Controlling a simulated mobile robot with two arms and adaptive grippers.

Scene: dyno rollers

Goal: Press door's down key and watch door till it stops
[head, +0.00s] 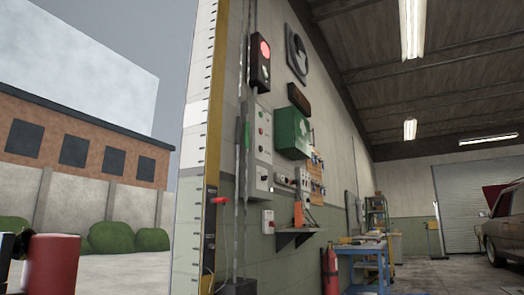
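A tall grey control box (263,135) with a column of small round buttons or lamps, red at the top, is on the wall beside the open doorway. A second grey box (264,181) with a dark knob is just below it. A small pale box (268,221) with a red button sits lower down. I cannot read any labels or tell which key is down. The doorway at left stands open to the yard, and no door panel shows in it. A shutter door (461,207) at the far back right is down. Neither gripper can be made out.
A signal lamp (261,58) glows red above the boxes. A green case (292,133), small shelf (294,233), fire extinguisher (330,270) and blue workbench (362,252) line the wall. A car (505,228) stands at right. A red cylinder (52,265) is close at lower left.

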